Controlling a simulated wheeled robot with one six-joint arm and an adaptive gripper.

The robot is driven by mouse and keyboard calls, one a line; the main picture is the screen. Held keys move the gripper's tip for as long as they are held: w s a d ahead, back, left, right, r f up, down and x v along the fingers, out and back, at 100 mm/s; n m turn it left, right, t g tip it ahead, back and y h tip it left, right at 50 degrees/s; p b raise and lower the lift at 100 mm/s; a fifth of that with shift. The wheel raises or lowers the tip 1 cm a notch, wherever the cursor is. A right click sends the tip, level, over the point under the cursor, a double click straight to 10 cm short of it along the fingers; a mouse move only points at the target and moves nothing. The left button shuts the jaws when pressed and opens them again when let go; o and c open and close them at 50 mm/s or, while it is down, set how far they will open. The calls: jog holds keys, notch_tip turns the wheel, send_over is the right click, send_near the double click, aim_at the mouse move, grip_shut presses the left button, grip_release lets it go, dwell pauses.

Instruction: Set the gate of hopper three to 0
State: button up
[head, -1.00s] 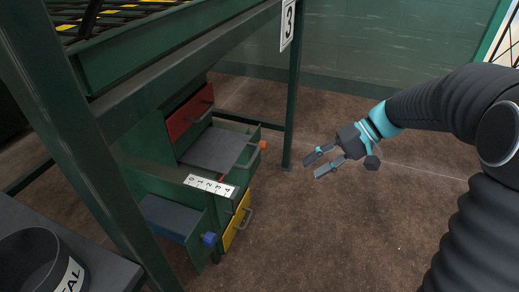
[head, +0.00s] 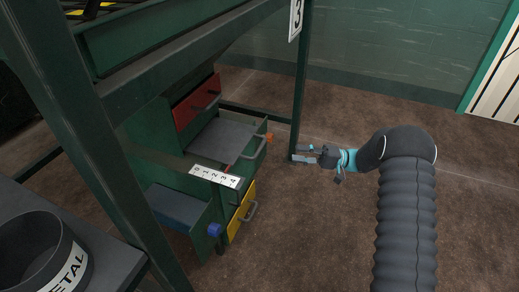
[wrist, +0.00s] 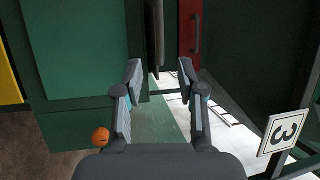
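The hopper three sign (head: 296,18) hangs on a green post, and it also shows in the wrist view (wrist: 284,132). Below the hopper, a white scale strip (head: 216,176) reads 0 to 4, with 0 at the left. A green box front with a grey handle (head: 254,150) and an orange knob (head: 268,137) stands behind the scale; the knob is left of my fingers in the wrist view (wrist: 101,138). My gripper (head: 301,153) is open and empty, right of that knob and apart from it. I cannot read the gate's setting.
A red front (head: 197,103) and a yellow front (head: 240,211), both with handles, and a blue knob (head: 214,230) are nearby. The green post (head: 301,85) stands close to my gripper. A black bin (head: 38,255) sits at lower left. Open brown floor lies right.

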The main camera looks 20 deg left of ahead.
aim_at(260, 147)
jog(key=p+x, duration=0.1)
jog(key=x, duration=1.2)
jog(key=shift+s+a+r, duration=0.1)
jog(key=shift+s+a, duration=0.05)
jog(key=shift+a, duration=0.15)
grip_shut()
